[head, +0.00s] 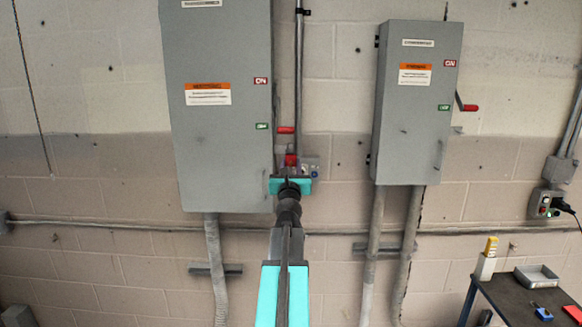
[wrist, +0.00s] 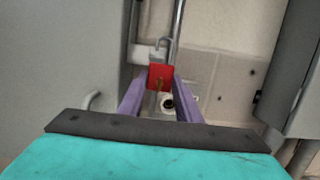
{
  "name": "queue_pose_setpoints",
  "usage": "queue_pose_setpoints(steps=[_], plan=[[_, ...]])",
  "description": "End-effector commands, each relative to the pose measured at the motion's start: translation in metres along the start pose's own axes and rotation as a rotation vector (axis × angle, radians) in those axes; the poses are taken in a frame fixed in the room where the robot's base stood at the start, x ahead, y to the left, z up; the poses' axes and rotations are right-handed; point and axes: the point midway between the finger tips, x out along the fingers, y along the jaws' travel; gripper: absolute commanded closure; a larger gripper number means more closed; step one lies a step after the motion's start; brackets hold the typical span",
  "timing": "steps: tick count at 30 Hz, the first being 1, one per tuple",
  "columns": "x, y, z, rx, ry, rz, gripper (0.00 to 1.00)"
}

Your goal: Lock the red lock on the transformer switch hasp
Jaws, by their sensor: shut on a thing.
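The red lock (wrist: 161,76) sits between the two purple fingers of my gripper (wrist: 161,84) in the wrist view, body low and grey shackle up. My gripper is shut on it. The shackle's curved top is beside a pale grey bracket (wrist: 143,54), which looks like the switch hasp. I cannot tell if the shackle passes through it or is closed. In the head view the lock (head: 291,160) shows just above my gripper (head: 290,175), at the right side of the left grey switch box (head: 225,130). The red switch handle (head: 286,130) is just above the lock.
A vertical conduit (head: 299,70) runs close to the right of the lock. A second grey box (head: 410,120) with a red handle (head: 469,107) hangs to the right. A dark table (head: 510,300) with small items stands at lower right.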

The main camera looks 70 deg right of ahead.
Motion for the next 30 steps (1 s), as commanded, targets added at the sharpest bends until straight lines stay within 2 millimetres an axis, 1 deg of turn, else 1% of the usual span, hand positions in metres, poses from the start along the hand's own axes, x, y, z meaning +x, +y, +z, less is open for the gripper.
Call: queue_pose_setpoints(steps=[30], plan=[[-0.0021, 0.0, -0.0101, 0.0, 0.0, 0.0, 0.96]])
